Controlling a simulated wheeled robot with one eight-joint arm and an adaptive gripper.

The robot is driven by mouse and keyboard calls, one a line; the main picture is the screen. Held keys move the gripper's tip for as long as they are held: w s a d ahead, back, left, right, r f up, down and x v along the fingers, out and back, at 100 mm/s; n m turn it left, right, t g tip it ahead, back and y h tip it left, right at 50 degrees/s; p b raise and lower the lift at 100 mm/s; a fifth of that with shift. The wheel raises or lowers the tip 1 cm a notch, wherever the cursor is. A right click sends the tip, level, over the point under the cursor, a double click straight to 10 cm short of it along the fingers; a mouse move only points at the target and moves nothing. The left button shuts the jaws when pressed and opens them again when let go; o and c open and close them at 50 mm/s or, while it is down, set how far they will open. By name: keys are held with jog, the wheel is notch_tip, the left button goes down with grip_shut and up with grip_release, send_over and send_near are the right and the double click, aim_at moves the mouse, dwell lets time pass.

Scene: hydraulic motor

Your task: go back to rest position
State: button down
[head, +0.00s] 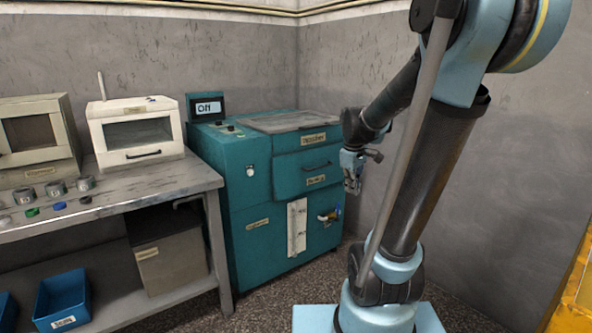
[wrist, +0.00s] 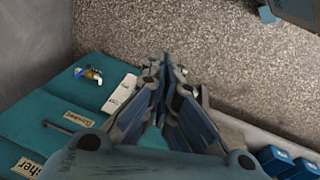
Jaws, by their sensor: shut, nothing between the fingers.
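My gripper (head: 352,183) hangs in front of the right side of the teal machine (head: 246,232) in the head view, with its fingers pointing down. In the wrist view my gripper (wrist: 165,62) has its fingers together with nothing between them. The teal machine (wrist: 35,118) lies below and to the left of the fingers there. Its drawer (head: 303,172) looks closed, and its display (head: 207,106) reads "Off". A valve (head: 329,216) and a white gauge strip (head: 297,228) are on its front; the valve (wrist: 90,74) also shows in the wrist view.
A grey workbench (head: 160,187) stands at the left, with a white box-shaped device (head: 136,133), a beige one (head: 36,142) and several small parts on it. Blue bins (head: 62,299) and a grey box (head: 170,262) sit beneath. Speckled floor (wrist: 225,60) is clear before the machine.

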jog(key=s+f+m, duration=0.4)
jog(key=s, duration=0.6)
jog(key=s+f+m, duration=0.4)
jog(key=s, duration=0.6)
jog(key=shift+s+a+f+y, duration=0.15)
jog(key=shift+s+y, duration=0.2)
jog(key=shift+y, duration=0.05)
jog(key=shift+w+f, duration=0.2)
jog(key=shift+w, duration=0.25)
